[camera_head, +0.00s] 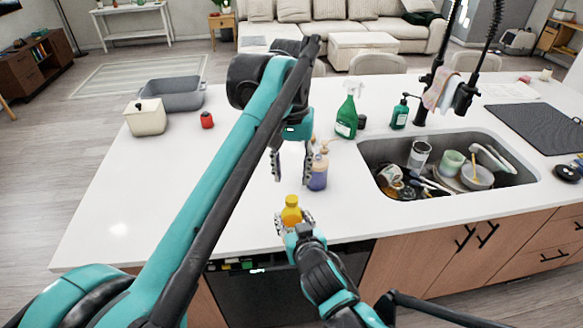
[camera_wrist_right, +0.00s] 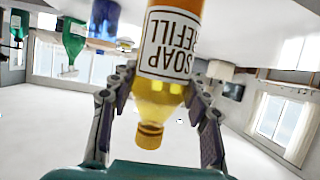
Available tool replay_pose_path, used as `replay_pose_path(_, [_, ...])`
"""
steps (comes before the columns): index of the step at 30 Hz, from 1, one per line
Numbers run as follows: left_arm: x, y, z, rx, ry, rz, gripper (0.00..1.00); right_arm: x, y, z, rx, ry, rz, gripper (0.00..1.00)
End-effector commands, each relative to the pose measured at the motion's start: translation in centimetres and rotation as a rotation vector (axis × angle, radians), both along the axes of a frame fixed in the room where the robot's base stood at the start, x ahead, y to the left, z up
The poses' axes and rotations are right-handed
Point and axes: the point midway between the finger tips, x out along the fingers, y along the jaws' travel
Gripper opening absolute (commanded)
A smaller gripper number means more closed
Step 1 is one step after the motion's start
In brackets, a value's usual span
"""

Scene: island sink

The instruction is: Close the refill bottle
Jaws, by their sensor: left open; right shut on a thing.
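The refill bottle (camera_head: 291,212) is yellow-orange and upright near the front edge of the counter. In the right wrist view, the picture is upside down and the bottle (camera_wrist_right: 166,52) shows a "SOAP REFILL" label. A ridged yellow cap (camera_wrist_right: 149,135) sits on its neck; I cannot tell how tight it is. My right gripper (camera_head: 294,222) is shut on the bottle, with its fingers on both sides of it. My left gripper (camera_head: 291,162) is open and empty, pointing down above and behind the bottle.
A soap dispenser (camera_head: 317,172) with purple-blue liquid stands close to the left gripper's right finger. A green spray bottle (camera_head: 347,117) and a green pump bottle (camera_head: 400,114) stand behind. The sink (camera_head: 520,165) at right holds dishes.

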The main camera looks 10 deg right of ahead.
Motion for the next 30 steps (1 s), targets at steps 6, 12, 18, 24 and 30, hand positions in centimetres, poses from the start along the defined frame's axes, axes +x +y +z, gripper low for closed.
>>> replay_pose_path(6, [-0.01,0.00,0.38,0.006,0.002,0.513,0.43,0.01,0.01,0.02,0.000,0.000,0.000,0.00])
replay_pose_path(12, [-0.02,0.02,0.66,0.010,0.004,0.887,0.43,0.01,0.01,0.02,0.000,0.000,0.000,0.00])
replay_pose_path(18, [-0.03,0.03,0.79,0.013,0.005,1.067,0.43,0.01,0.01,0.02,0.000,0.000,0.000,0.00])
replay_pose_path(24, [-0.03,0.03,0.80,0.013,0.005,1.095,0.43,0.01,0.01,0.02,0.000,0.000,0.000,0.00])
replay_pose_path(30, [-0.03,0.02,0.73,0.013,0.005,1.094,0.43,0.01,0.01,0.02,0.000,0.000,0.000,0.00])
